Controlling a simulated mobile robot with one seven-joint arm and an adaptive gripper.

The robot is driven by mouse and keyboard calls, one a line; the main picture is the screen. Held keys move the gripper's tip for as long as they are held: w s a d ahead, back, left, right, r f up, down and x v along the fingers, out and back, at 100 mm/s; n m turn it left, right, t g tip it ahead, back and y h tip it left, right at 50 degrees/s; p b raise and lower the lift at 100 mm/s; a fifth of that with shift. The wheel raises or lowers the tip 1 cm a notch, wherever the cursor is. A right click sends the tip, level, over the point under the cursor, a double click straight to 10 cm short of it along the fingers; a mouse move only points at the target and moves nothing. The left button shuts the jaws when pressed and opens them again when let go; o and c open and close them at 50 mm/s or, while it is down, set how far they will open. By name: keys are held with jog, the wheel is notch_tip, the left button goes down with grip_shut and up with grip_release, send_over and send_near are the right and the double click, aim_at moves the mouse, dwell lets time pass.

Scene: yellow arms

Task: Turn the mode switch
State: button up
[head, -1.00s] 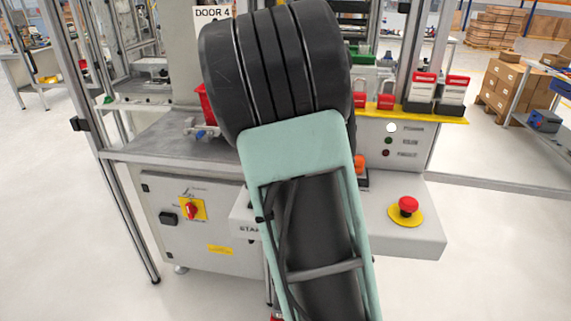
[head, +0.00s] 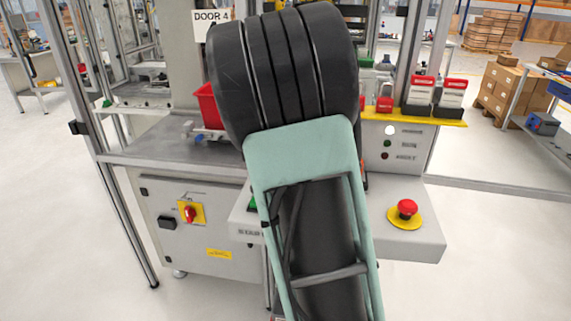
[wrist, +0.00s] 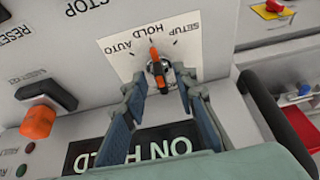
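The mode switch (wrist: 158,74) shows in the wrist view as a round metal dial with an orange handle, on a white plate marked AUTO, HOLD and SETUP. The orange pointer is at HOLD. My gripper (wrist: 160,80) has one finger on each side of the switch. The fingers are open, with gaps visible between them and the handle. A display (wrist: 130,148) below the switch reads ON HOLD. In the head view my arm hides the switch and my gripper.
An orange button (wrist: 38,121) and a black knob (wrist: 46,92) stick out left of my fingers in the wrist view. A red emergency stop (head: 406,208) sits on the front ledge. A red rotary switch (head: 190,213) is on the lower cabinet.

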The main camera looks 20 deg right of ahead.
jog(key=shift+r, duration=0.1)
jog(key=v, duration=1.2)
jog(key=shift+d, duration=0.1)
